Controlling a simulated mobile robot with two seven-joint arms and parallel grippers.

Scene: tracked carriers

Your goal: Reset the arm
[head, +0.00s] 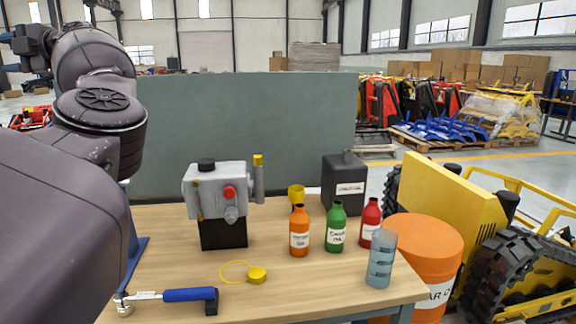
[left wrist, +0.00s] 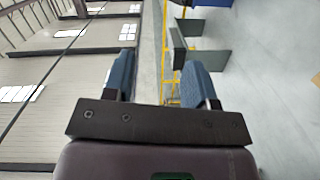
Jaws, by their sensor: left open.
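My left arm (head: 100,110) rises along the left side of the head view. Its gripper (head: 10,38) is at the upper left edge, raised above the table level and turned away from the table. In the left wrist view the gripper (left wrist: 160,75) has two blue fingers well apart, with nothing between them. My right gripper is in neither view.
The wooden table (head: 330,285) holds a grey pump unit (head: 220,190), a blue-handled tool (head: 190,295), a yellow cap (head: 257,276), orange (head: 300,232), green (head: 336,228) and red (head: 371,222) bottles, a clear beaker (head: 380,262) and a black canister (head: 343,180). An orange drum (head: 425,245) and yellow tracked carrier (head: 455,205) stand right.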

